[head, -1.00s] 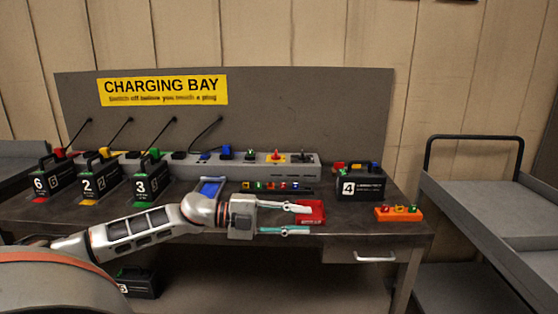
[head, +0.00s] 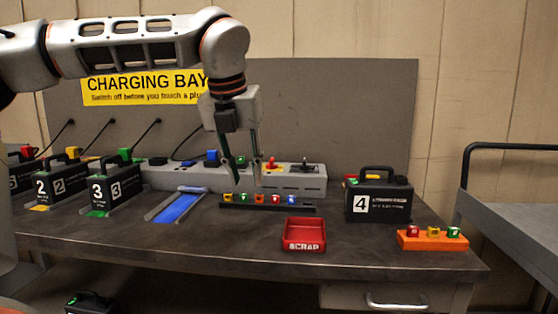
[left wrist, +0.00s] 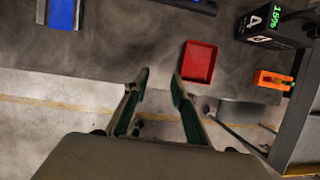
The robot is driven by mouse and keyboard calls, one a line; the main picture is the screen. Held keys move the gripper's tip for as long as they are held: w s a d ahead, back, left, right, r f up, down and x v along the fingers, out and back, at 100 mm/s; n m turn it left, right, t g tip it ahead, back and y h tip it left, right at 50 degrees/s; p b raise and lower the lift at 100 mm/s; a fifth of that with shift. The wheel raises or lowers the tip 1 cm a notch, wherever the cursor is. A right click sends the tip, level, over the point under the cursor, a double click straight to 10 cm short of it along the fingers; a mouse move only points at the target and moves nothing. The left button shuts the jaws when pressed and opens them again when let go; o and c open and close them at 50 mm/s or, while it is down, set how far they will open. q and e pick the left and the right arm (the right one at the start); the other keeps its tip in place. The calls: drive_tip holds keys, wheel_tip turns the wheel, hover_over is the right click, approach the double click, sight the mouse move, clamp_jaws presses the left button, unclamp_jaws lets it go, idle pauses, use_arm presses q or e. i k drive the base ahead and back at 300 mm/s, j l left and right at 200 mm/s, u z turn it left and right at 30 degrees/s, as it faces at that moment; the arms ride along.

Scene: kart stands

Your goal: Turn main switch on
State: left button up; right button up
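A long grey power strip (head: 225,180) stands at the back of the workbench. On its right part sit a red knob on a yellow plate (head: 271,164) and a black lever-like part (head: 306,168); which of them is the main switch I cannot tell for sure. The knob's exact setting is too small to read. My left gripper (head: 245,182) points down in front of the strip, left of the red knob, with fingers apart and nothing between them. The left wrist view shows the same open fingers (left wrist: 160,76). My right gripper is not in view.
Battery packs marked 2 (head: 62,186) and 3 (head: 115,188) stand left, pack 4 (head: 379,200) right. A small-block rack (head: 268,207), red scrap tray (head: 303,235), blue-surfaced holder (head: 180,208) and orange block holder (head: 432,241) are on the bench. The bench front is mostly clear.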

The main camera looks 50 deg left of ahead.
sight(271, 165)
drive_tip(key=i+j, duration=0.45)
drive_tip(key=j, duration=0.15)
drive_tip(key=i+j, duration=0.5)
drive_tip(key=j, duration=0.1)
